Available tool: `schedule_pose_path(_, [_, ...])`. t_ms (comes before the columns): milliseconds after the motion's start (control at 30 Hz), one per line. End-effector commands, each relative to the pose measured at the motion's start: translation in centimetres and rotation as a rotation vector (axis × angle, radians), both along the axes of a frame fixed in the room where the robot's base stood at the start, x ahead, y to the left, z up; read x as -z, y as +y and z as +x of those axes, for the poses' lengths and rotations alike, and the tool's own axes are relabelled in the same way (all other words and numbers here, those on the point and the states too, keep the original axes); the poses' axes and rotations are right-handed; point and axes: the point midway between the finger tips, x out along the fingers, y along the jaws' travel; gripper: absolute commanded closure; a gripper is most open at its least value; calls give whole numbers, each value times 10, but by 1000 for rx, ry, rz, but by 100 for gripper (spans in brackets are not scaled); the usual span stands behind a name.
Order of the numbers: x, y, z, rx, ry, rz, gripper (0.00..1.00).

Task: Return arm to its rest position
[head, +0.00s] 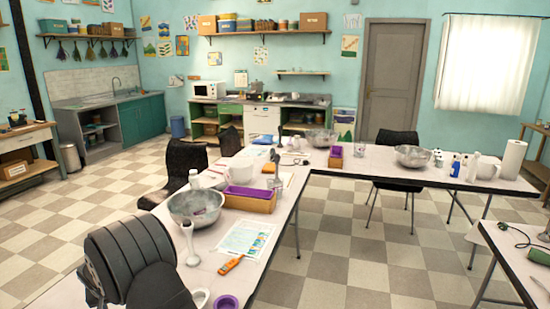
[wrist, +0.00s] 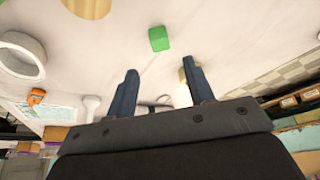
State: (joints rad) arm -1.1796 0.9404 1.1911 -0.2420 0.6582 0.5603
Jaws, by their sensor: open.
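My gripper (wrist: 160,88) shows in the wrist view with its two dark fingers spread apart and nothing between them that I can see held. A green block (wrist: 159,38) lies on the white table (wrist: 125,50) beyond the fingertips, apart from them. In the head view a black ribbed part of my arm (head: 130,255) fills the lower left, over the table's near end. My fingers are not visible in the head view.
A steel bowl (head: 196,207), a white stemmed piece (head: 190,245), an orange tool (head: 231,265), a printed sheet (head: 246,238) and a wooden box with purple lining (head: 250,203) stand near my arm on the table. A white ring-shaped dish (wrist: 20,57) lies left in the wrist view.

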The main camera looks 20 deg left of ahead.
Motion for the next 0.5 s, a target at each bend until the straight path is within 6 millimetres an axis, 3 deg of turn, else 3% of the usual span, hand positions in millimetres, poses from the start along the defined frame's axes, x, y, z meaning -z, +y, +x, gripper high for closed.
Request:
schedule_pose_path(167, [-30,-8,-9,0,-1,2,52])
schedule_pose_path(500, [29,8,8,0,1,-4,52])
